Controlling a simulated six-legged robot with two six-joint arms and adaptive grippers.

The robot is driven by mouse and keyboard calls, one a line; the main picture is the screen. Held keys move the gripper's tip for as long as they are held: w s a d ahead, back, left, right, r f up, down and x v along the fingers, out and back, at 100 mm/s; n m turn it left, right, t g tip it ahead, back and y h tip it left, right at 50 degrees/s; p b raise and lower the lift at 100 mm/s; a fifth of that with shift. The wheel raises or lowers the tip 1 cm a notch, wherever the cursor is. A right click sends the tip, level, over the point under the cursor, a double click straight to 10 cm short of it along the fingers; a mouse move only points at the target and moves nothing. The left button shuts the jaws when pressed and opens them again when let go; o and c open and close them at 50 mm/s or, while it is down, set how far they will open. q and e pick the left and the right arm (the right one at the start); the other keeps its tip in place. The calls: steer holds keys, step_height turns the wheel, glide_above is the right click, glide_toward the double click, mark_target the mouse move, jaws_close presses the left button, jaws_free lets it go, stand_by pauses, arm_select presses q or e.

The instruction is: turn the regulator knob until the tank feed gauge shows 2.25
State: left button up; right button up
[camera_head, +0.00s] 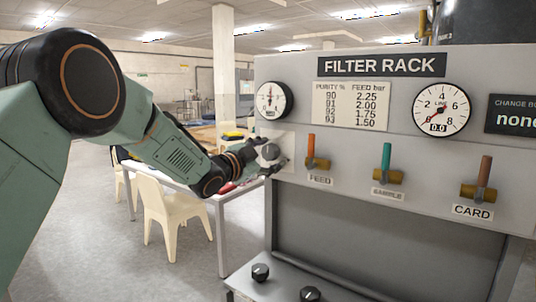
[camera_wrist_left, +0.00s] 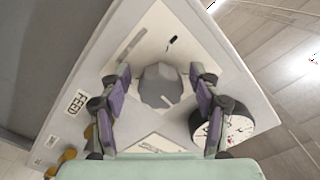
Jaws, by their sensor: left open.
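The grey regulator knob (camera_head: 270,152) is on the left part of the filter rack's front panel. My left gripper (camera_head: 268,156) is in front of it, partly hiding it in the head view. In the left wrist view the knob (camera_wrist_left: 160,86) lies between the two spread fingers of my left gripper (camera_wrist_left: 161,80), with a gap showing on each side. A round white gauge (camera_head: 272,100) is above the knob; its needle points roughly up, and its digits are too small to read. The gauge also shows in the left wrist view (camera_wrist_left: 226,132). My right gripper is out of view.
A LINE gauge (camera_head: 441,108) reads 0.0. A chart (camera_head: 351,106) lists purity and feed bar. Levers marked FEED (camera_head: 311,148), SAMPLE (camera_head: 386,160) and CARD (camera_head: 484,175) stand right of the knob. A table (camera_head: 178,177) and chairs (camera_head: 172,210) are behind my left arm.

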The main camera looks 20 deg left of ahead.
arm_select(q)
steer(key=shift+s+r, duration=0.4)
steer(key=shift+s, duration=0.2)
steer(key=c, duration=0.4)
steer(key=shift+d, duration=0.15)
steer(key=shift+c, duration=1.4)
steer(key=shift+w+f, duration=0.15)
steer(key=shift+w, duration=0.05)
steer(key=c, duration=0.4)
steer(key=shift+f+m+b, duration=0.1)
steer(key=shift+m+b, duration=0.3)
steer(key=shift+b, duration=0.2)
steer(key=shift+c, duration=0.5)
steer(key=shift+m+b, duration=0.6)
steer(key=shift+b, duration=0.1)
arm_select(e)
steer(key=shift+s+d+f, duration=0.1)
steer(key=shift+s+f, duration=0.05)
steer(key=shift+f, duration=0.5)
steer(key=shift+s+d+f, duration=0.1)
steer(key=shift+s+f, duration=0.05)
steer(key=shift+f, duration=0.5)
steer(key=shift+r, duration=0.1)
